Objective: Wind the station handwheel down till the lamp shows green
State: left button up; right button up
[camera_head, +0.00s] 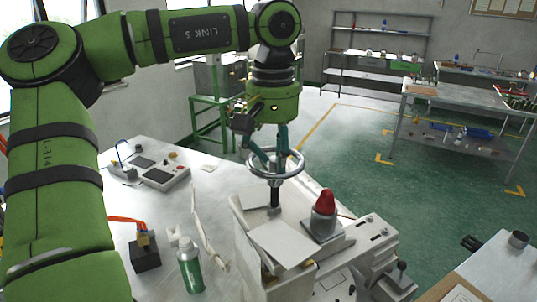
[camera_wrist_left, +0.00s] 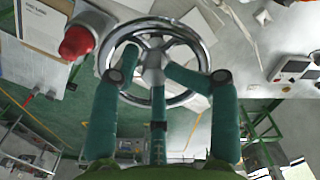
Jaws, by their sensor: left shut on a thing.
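The handwheel (camera_head: 262,173) is a chrome ring with spokes on top of a dark upright spindle on the station (camera_head: 283,243). My left gripper (camera_head: 271,160) comes down on it from above, with teal fingers shut on the wheel. In the left wrist view the fingers (camera_wrist_left: 161,78) reach onto the wheel (camera_wrist_left: 190,97) from either side of its hub. The lamp (camera_head: 325,202) is a dome on a grey block to the right of the wheel and shows red. It also looks red in the left wrist view (camera_wrist_left: 77,43). My right gripper is not in view.
A green-labelled bottle (camera_head: 189,265), a black block with a brass fitting (camera_head: 145,250) and a control box (camera_head: 148,169) stand on the table left of the station. A side table (camera_head: 498,268) stands at the lower right. Shelving and a workbench are farther back.

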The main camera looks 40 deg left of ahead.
pick_arm(q)
jog(key=shift+d, duration=0.15)
notch_tip(320, 180, up, 12)
dwell(0.6)
dwell(0.3)
